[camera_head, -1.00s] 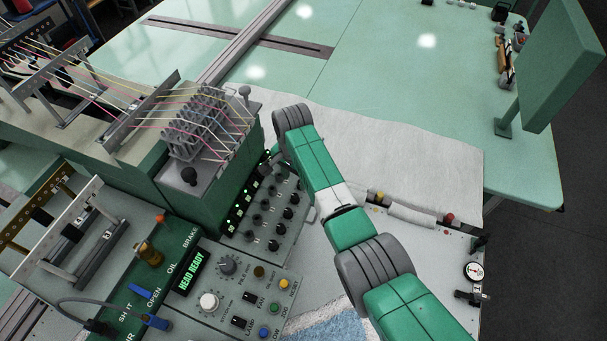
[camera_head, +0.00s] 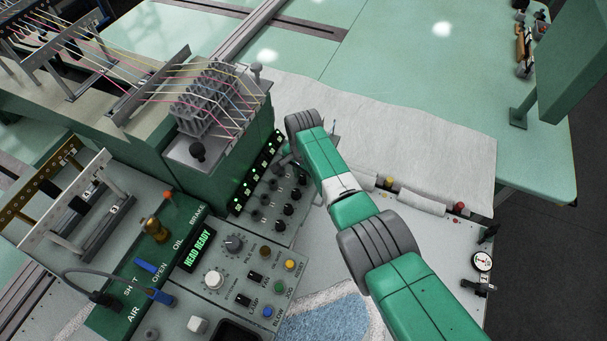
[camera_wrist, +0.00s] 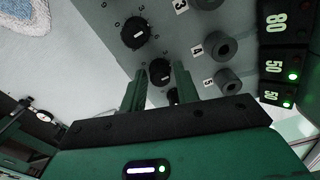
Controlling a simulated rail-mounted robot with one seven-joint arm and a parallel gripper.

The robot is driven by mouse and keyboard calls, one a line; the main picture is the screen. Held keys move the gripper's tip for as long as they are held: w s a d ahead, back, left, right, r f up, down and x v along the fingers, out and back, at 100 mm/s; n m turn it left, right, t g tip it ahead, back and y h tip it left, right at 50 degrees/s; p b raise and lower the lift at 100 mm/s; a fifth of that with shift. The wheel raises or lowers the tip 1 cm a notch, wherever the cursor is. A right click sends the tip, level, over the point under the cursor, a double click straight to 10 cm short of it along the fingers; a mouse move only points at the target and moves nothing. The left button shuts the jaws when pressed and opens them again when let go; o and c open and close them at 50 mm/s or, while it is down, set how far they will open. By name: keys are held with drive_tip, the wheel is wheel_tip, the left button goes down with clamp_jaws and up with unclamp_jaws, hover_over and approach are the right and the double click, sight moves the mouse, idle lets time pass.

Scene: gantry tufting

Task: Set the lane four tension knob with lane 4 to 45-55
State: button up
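The lane knob panel shows in the wrist view with labels 3, 4 and 5. The black lane four knob (camera_wrist: 160,71), in line with label 4 and its grey knob (camera_wrist: 221,46), lies between the tips of my gripper (camera_wrist: 160,74). The two green fingers are apart, one on each side; contact cannot be made out. In the head view my gripper is mostly hidden behind my arm, at the knob panel (camera_head: 277,237).
Other black knobs (camera_wrist: 137,33) sit close to the fingers. Two displays read 50 (camera_wrist: 273,66) with green lights. A HEAD READY screen (camera_head: 198,250) and switches lie nearer. A yarn block (camera_head: 215,112) stands behind the panel. White cloth (camera_head: 420,140) lies to the right.

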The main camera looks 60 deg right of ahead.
clamp_jaws()
drive_tip(key=shift+n, duration=0.3)
drive_tip(key=n, duration=0.3)
drive_tip(key=shift+n+b, duration=0.4)
drive_tip(key=n, duration=0.4)
drive_tip(key=shift+n+b, duration=0.3)
drive_tip(key=n, duration=0.5)
drive_tip(key=n+b, duration=0.1)
drive_tip(key=n, duration=0.4)
drive_tip(key=shift+n, duration=0.4)
